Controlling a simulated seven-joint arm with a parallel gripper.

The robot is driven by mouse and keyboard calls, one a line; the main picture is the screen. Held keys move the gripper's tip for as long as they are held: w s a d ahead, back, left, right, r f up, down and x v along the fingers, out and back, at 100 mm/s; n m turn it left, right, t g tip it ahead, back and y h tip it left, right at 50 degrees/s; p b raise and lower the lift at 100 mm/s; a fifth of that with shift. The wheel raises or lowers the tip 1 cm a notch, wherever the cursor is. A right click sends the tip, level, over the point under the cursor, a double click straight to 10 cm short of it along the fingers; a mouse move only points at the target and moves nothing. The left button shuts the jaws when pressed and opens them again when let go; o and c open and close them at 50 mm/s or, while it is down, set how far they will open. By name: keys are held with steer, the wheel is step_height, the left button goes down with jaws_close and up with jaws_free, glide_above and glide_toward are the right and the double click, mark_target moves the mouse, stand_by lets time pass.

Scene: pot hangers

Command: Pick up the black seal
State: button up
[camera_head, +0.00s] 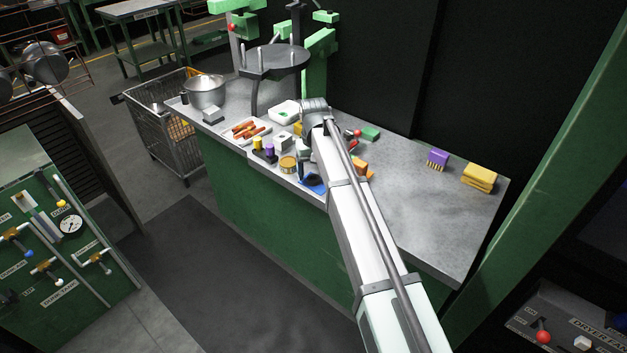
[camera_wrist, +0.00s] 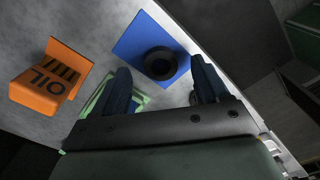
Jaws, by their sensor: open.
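The black seal (camera_wrist: 160,63) is a thick black ring lying on a blue square mat (camera_wrist: 133,43) in the wrist view. The mat also shows near the front edge of the bench in the head view (camera_head: 313,185), partly behind my arm. I cannot make out the seal there. My gripper (camera_wrist: 161,72) is open, with its two dark fingers on either side of the seal in the wrist view. Nothing is between the fingers that I can see held. The height of the fingers above the seal is hard to tell. My arm hides the fingers in the head view.
A green-edged item is partly behind the left finger. A tan tin (camera_head: 288,165) and small parts crowd the bench near the mat. The bench's right half is mostly clear, with a purple brush (camera_head: 438,157) and yellow sponges (camera_head: 479,176).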

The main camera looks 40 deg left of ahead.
steer(key=shift+f, duration=0.95)
steer(key=shift+c, duration=0.3)
steer(key=c, duration=1.1)
